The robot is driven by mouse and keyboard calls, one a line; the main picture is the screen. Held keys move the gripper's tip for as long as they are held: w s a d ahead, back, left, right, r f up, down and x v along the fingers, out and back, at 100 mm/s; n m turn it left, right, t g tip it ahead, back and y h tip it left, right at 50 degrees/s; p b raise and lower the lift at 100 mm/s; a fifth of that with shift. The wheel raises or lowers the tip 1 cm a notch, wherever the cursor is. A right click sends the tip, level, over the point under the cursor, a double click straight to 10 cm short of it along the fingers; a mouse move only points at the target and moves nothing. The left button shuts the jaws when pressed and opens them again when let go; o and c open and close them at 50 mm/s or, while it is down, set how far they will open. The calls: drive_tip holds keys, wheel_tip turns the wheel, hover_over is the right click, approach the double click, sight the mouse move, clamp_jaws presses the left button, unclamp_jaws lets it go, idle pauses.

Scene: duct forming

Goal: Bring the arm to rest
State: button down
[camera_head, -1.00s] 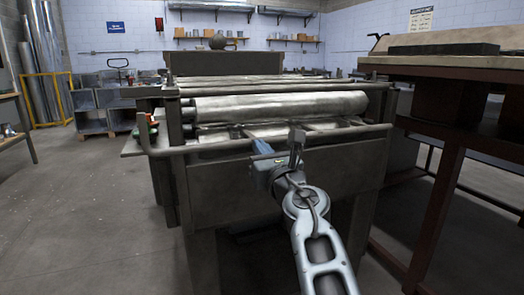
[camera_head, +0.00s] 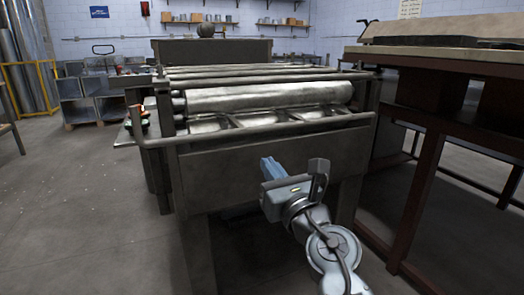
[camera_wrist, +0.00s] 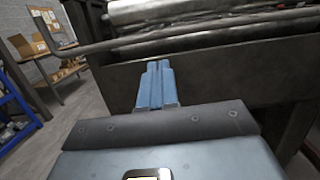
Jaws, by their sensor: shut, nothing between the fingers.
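My gripper (camera_head: 268,166) has blue fingers and is in front of the rolling machine's front panel in the head view. In the wrist view my gripper (camera_wrist: 157,66) shows its blue fingers together, with nothing between them. My arm comes up from the lower right of the head view, bent at the wrist. The fingers appear apart from the machine, below its front bar.
The rolling machine (camera_head: 270,170) with metal rollers fills the middle. A dark red workbench (camera_head: 425,170) stands on the right. Metal ducts (camera_head: 85,95) stand at the back left. The floor (camera_head: 80,220) at left is clear.

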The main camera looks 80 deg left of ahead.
drive_tip(key=shift+v, duration=1)
